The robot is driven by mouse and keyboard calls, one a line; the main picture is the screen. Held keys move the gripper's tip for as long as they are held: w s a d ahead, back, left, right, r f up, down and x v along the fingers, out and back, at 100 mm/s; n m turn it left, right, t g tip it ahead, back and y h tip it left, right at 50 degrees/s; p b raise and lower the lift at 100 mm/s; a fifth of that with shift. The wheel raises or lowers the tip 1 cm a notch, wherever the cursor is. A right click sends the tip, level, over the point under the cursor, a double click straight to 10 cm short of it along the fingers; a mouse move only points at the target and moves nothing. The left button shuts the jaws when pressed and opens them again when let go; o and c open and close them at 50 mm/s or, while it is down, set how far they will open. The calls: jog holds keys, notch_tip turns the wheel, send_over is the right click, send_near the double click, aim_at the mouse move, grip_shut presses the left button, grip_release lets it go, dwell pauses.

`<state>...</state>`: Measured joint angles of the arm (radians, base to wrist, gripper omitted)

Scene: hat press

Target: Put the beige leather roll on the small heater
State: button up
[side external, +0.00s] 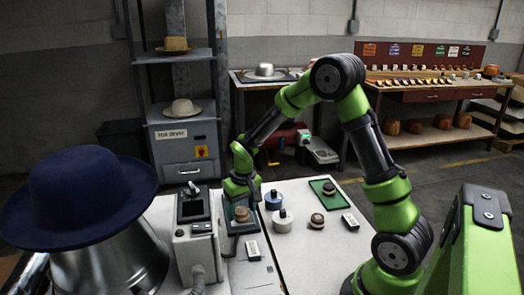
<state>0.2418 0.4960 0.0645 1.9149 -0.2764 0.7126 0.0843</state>
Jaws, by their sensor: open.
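A beige-brown leather roll (241,214) sits on a small dark plate that looks like the small heater (233,228), beside the grey machine. My gripper (242,196) is directly above this roll, pointing down. Its fingers are small and dark here, and I cannot tell whether they touch the roll. A second brown-beige roll with a black knob (317,221) stands on the white table to the right. A dark-knobbed piece (329,188) sits on a green mat (318,181).
A white round piece (283,222) and a blue one (273,201) stand close to the right of my gripper. The grey machine (195,240) and a metal form with a navy hat (80,195) are to the left.

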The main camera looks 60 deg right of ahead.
aim_at(245, 213)
notch_tip(245, 213, up, 13)
jog(key=s, duration=0.1)
jog(key=s+a+r+t+y, duration=0.1)
jog(key=s+a+r+t, duration=0.2)
jog(key=s+a, duration=0.3)
jog(key=s+a+r+t+y, duration=0.1)
jog(key=s+a+r, duration=0.4)
jog(key=s, duration=0.6)
jog(key=shift+a+t+y, duration=0.3)
jog(key=shift+a+t, duration=0.05)
jog(key=shift+t, duration=0.55)
